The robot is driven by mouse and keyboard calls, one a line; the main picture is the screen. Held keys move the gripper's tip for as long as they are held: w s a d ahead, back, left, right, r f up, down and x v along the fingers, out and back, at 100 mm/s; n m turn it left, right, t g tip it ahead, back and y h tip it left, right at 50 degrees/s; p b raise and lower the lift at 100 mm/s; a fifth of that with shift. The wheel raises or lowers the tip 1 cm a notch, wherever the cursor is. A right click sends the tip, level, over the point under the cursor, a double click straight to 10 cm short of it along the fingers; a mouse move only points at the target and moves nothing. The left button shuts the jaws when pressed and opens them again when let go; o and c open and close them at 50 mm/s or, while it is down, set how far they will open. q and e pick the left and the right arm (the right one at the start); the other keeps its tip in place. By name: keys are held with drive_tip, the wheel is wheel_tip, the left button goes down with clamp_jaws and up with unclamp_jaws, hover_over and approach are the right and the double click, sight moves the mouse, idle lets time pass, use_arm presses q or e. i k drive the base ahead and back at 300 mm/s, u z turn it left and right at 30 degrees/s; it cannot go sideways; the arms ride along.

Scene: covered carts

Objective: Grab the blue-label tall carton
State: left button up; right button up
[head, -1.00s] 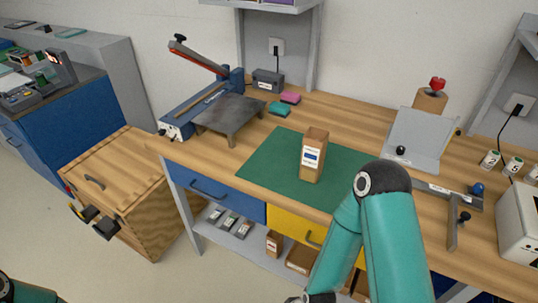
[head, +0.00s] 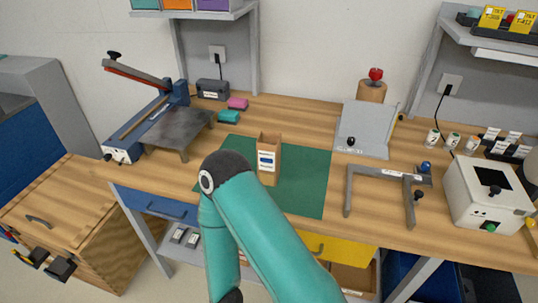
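The tall brown carton (head: 268,160) with a white and blue label stands upright on the green mat (head: 308,180) on the workbench. My teal arm rises from the bottom of the head view, and its dark elbow joint is just left of and in front of the carton. The forearm drops from there out of the frame. It hides part of the mat and the bench's front edge.
A lever sealer (head: 142,125) and a grey metal stand (head: 180,132) are left of the mat. A grey angled bracket (head: 385,175) and a white machine (head: 487,192) are to the right. A wooden cart (head: 85,225) stands at left.

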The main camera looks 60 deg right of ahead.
sight(268, 156)
drive_tip(key=z, duration=0.15)
drive_tip(key=k, duration=1.3)
drive_tip(key=z, duration=0.55)
drive_tip(key=i, duration=1)
drive_tip(key=z, duration=0.05)
